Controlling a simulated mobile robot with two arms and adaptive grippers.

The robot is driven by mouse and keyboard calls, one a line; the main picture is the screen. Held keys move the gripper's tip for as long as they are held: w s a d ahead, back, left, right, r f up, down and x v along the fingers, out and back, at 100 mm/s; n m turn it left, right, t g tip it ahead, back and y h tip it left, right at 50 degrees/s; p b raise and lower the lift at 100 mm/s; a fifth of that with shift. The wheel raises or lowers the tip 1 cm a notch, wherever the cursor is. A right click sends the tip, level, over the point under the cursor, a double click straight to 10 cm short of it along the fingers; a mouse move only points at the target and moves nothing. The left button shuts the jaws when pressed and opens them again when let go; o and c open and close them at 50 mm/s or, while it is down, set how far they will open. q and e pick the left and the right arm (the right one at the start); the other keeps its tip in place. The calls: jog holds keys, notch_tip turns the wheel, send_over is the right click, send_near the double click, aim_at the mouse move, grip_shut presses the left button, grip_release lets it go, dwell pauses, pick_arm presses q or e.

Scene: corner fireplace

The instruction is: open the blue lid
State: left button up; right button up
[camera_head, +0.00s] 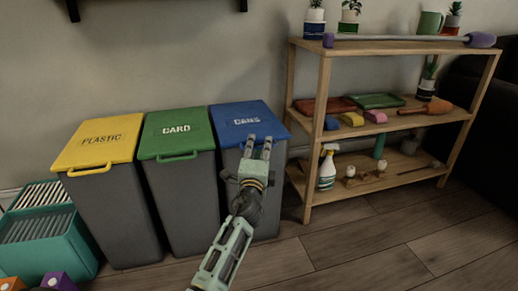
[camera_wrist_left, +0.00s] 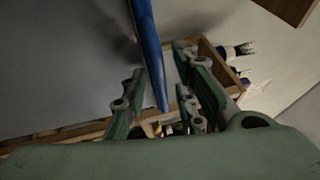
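The blue lid (camera_head: 235,115), marked CANS, lies shut on a dark grey bin (camera_head: 269,205), the right one of three bins. My left gripper (camera_head: 258,141) is over the lid's front edge, its two fingers pointing at the lid and covering the place where a handle would show. In the left wrist view, a blue strip of the lid (camera_wrist_left: 150,50) runs down between the spread fingers of the left gripper (camera_wrist_left: 161,66). The fingers look open, with gaps beside the strip; I cannot tell whether either touches it. My right gripper is in neither view.
Bins with a yellow PLASTIC lid (camera_head: 97,142) and a green CARD lid (camera_head: 178,131) stand to the left. A wooden shelf (camera_head: 390,48) with plants, tools and a spray bottle (camera_head: 327,170) stands close on the right. Teal crates (camera_head: 45,250) sit at far left. Floor ahead is clear.

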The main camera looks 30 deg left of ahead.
pick_arm(q)
grip_shut()
dwell(0.3)
jog(key=shift+r+p, duration=0.15)
jog(key=shift+p, duration=0.25)
